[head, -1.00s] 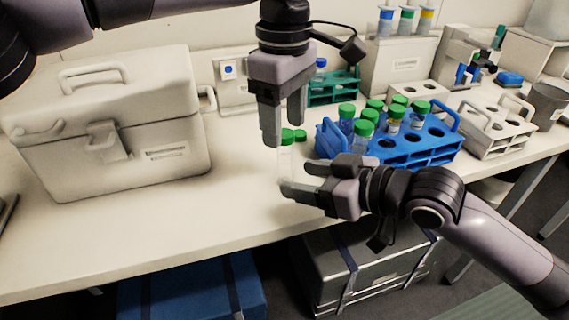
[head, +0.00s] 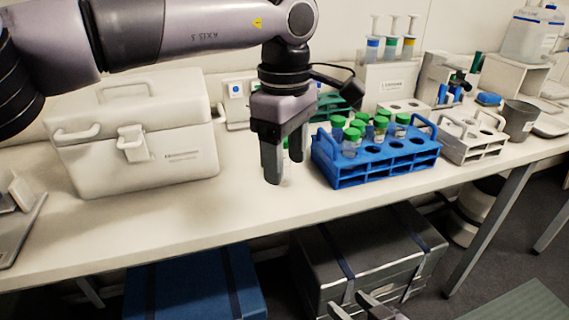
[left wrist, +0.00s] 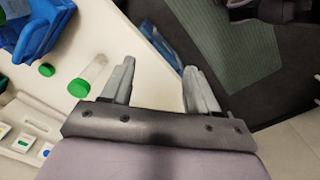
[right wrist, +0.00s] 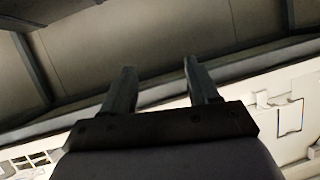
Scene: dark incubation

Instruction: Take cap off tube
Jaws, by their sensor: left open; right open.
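In the left wrist view, a clear tube (left wrist: 93,68) has a green cap (left wrist: 79,89) at its near end. A second green cap (left wrist: 47,69) is beside it, with no tube visible under it. Both are left of my open left gripper (left wrist: 158,72). In the head view, my left gripper (head: 283,168) points down over the bench, left of the blue rack, and mostly hides the tube (head: 288,170). I cannot tell touch there. My right gripper (head: 364,309) is low at the bottom edge of the head view. It is open and empty in the right wrist view (right wrist: 158,70).
The blue rack (head: 385,167) holds several green-capped tubes. A white case (head: 140,160) stands at the left on the bench (head: 230,213). A white rack (head: 478,148) and grey cup (head: 521,118) are at the right. The bench front is clear.

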